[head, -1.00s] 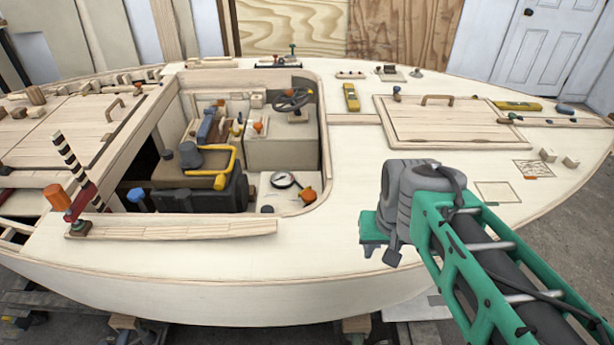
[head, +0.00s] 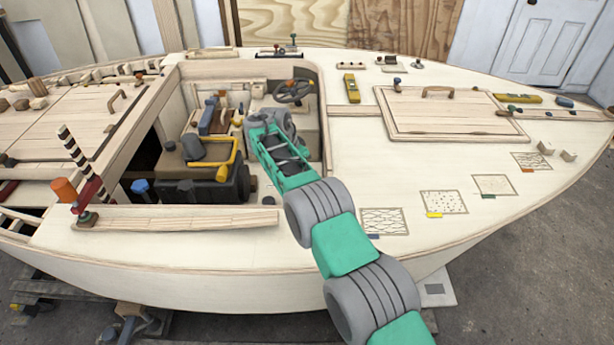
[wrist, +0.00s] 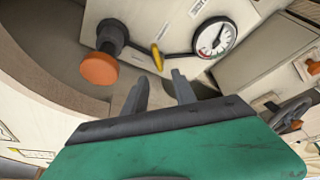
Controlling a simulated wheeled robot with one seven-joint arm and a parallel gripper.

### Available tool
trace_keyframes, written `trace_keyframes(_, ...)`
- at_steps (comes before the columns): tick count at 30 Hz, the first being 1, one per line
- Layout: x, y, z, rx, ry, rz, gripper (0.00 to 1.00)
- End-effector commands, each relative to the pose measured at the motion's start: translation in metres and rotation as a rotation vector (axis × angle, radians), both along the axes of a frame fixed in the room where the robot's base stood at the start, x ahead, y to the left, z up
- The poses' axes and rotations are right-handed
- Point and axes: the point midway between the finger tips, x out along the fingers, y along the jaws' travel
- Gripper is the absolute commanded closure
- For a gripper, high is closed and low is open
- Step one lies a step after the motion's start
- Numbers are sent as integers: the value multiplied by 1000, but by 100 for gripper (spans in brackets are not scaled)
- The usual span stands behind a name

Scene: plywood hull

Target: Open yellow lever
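A small yellow lever (wrist: 157,57) shows in the wrist view on a pale panel, between a round white gauge (wrist: 214,38) and an orange knob (wrist: 99,69) on a dark stem. My gripper (wrist: 160,84) has its two dark fingers apart with nothing between them. The lever is just beyond the fingertips, and no contact shows. In the head view, my arm (head: 283,155) reaches into the cockpit; its fingertips cannot be made out there, and the gauge and lever are hidden.
A yellow bent handle (head: 228,155) stands on the dark engine left of my arm. A steering wheel (head: 293,91) is behind it. The cockpit's pale rim (head: 322,120) is close on the right.

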Motion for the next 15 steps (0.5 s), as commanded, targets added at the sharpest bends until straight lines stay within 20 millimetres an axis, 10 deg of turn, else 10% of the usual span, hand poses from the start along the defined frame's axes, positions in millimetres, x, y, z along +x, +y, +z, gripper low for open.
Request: trace_keyframes(15, 18, -19, -61, 0, 2, 3, 67)
